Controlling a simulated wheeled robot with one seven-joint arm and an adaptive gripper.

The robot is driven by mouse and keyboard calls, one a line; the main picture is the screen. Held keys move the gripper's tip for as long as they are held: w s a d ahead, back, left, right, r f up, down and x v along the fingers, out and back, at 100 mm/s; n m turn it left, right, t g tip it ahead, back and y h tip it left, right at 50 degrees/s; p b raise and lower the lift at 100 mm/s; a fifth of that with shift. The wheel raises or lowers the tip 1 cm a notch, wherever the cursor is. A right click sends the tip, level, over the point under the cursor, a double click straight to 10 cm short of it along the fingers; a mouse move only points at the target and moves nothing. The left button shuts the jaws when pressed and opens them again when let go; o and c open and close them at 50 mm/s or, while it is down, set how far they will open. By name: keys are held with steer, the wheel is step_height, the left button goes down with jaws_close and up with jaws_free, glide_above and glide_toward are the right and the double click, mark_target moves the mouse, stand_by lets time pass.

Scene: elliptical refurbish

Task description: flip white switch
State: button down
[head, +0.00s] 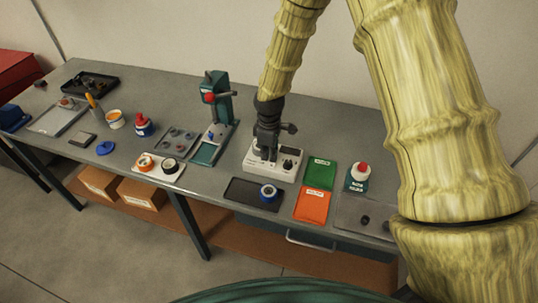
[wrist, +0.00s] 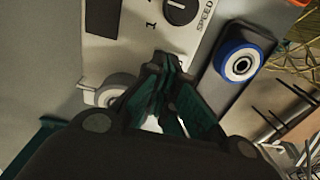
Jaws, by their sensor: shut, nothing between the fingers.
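A white device (head: 258,169) with a black knob (head: 288,164) stands on the grey bench, and its white panel (wrist: 120,58) fills the upper part of the wrist view. There the dark knob (wrist: 180,10) sits beside the word SPEED and small printed marks. My gripper (head: 267,156) is shut and empty, pointing down over the device's left-middle part. In the wrist view its fingertips (wrist: 168,66) are together at the panel's edge. I cannot make out a white switch; the fingers hide part of the panel. Whether they touch it I cannot tell.
A blue-rimmed roll (head: 268,192) lies on a dark mat (head: 242,191) in front of the device. A green press (head: 222,110) stands to the left.

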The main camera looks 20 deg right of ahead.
steer(key=r+p, duration=0.1)
steer(key=r, duration=0.1)
steer(key=r+p, duration=0.1)
steer(key=r, duration=0.1)
steer(key=shift+s+a+p, duration=0.15)
steer(key=shift+s+p, duration=0.05)
steer(key=shift+p, duration=0.15)
step_height(320, 180, up, 10)
steer(key=s+b, duration=0.1)
steer(key=b, duration=0.3)
steer(key=shift+a, duration=0.4)
steer(key=shift+s, duration=0.1)
